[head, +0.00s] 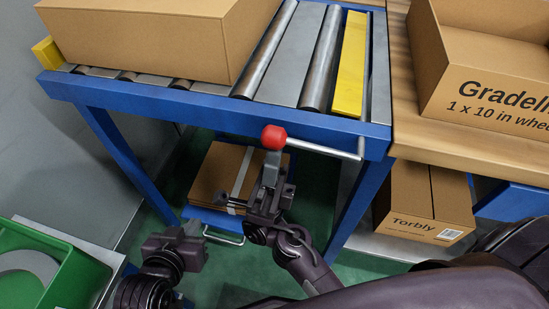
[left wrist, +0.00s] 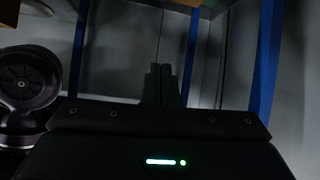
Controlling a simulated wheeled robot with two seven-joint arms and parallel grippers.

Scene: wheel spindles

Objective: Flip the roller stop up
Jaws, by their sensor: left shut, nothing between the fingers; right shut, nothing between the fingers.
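The roller stop is most likely the long yellow bar (head: 350,65) near the right end of the roller table. A metal rod (head: 325,150) runs along the table's front edge and ends at its left in a red ball knob (head: 274,137). My right gripper (head: 271,162) is shut and empty, its fingertips pointing up just below the knob and overlapping it in the picture. I cannot tell whether they touch. My left gripper (head: 193,230) is shut and empty, low in front of the table; its fingers also show in the left wrist view (left wrist: 161,84).
A large carton (head: 150,45) sits on the rollers of the blue-framed table (head: 210,115). An open carton (head: 490,75) stands on the wooden bench at right, above a Torbly carton (head: 425,205). A flat carton (head: 215,175) lies under the table. A green bin (head: 60,275) stands lower left.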

